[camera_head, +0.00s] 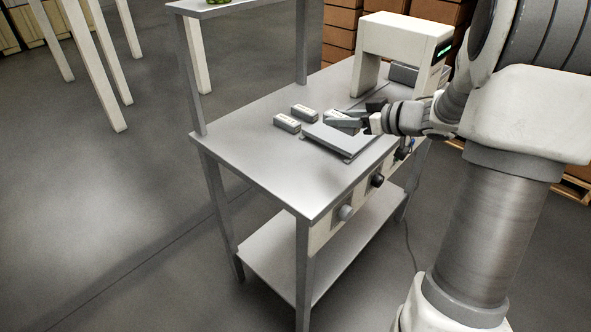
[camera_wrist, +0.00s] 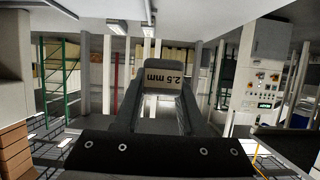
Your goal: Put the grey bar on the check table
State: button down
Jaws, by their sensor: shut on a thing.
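My gripper (camera_head: 347,117) reaches in from the right, low over the metal table (camera_head: 250,150). It is shut on a small grey bar (camera_head: 341,124). In the wrist view the bar's pale face (camera_wrist: 162,79) reads "2.5 mm" and sits between the two dark fingers. The bar is over or at the back edge of a flat grey plate (camera_head: 340,140) on the table; I cannot tell if it touches. Two similar small grey bars, one behind (camera_head: 305,113) and one in front (camera_head: 287,123), lie on the table just left of the gripper.
A white arch-shaped machine (camera_head: 400,40) stands at the table's back right. Knobs (camera_head: 346,212) line the table's front side. A raised shelf (camera_head: 225,7) stands on posts at the table's back left. The table's left and near parts are bare.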

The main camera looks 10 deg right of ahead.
jog(key=b, duration=0.5)
send_over(297, 171)
notch_tip(297, 171, down, 7)
jog(key=shift+s+d+r, duration=0.1)
jog(key=shift+r, duration=0.1)
jog(key=shift+f+b, duration=0.95)
jog(key=shift+f, duration=0.95)
jog(key=shift+f, duration=0.2)
jog(key=c, duration=0.5)
grip_release()
